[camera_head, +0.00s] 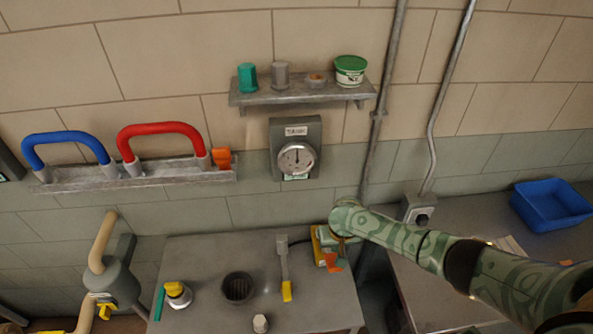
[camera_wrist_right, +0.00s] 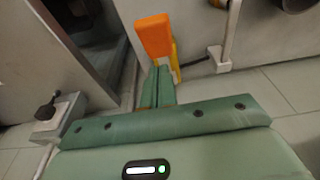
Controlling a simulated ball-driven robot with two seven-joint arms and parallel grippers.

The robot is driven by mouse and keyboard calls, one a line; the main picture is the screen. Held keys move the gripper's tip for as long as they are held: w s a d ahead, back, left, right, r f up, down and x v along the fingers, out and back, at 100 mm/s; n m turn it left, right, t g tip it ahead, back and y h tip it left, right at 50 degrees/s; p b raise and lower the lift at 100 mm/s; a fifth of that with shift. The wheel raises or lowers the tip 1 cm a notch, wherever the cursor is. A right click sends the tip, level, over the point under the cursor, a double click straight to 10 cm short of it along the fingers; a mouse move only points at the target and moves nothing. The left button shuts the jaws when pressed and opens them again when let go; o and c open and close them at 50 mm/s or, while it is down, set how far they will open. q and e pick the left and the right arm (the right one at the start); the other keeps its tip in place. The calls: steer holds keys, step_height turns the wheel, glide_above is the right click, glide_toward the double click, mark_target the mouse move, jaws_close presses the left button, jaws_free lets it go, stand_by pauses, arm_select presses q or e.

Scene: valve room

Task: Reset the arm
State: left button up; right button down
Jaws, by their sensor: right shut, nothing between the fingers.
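My right arm (camera_head: 430,252), patterned in green, comes in from the right in the head view. My right gripper (camera_head: 330,258) is at its end, over the right edge of the grey bench top. My left arm and left gripper are not in view.
A gauge (camera_head: 296,158) hangs below a shelf (camera_head: 300,95). A blue tray (camera_head: 553,204) stands on the right counter.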

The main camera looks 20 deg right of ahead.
steer(key=shift+r+p, duration=0.6)
steer(key=shift+r, duration=0.3)
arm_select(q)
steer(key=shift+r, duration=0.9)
arm_select(e)
steer(key=shift+f, duration=0.15)
